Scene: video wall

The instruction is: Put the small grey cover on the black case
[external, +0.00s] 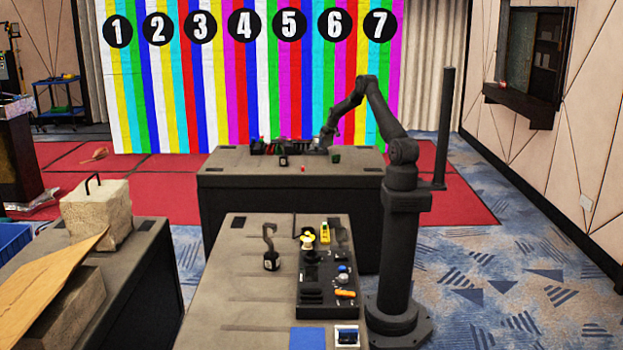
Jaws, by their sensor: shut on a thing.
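My arm reaches from its column at the right over the far black table. My gripper (321,148) is low over that table's top, near its back edge. It is shut on a small greyish thing, which fits the grey cover; its outline is too small and dark to make out. A row of small dark items (270,147) lies just left of the gripper. A small black block with a pale mark (283,160) stands in front of that row. A small dark block with a green tint (335,157) stands to the right. I cannot tell which of these is the black case.
A tiny red thing (303,169) lies near the far table's front edge. The near table (255,305) holds a black tray (312,308) of tools, a dark hooked item (270,250) and a blue pad (307,338). The far table's left side is bare.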

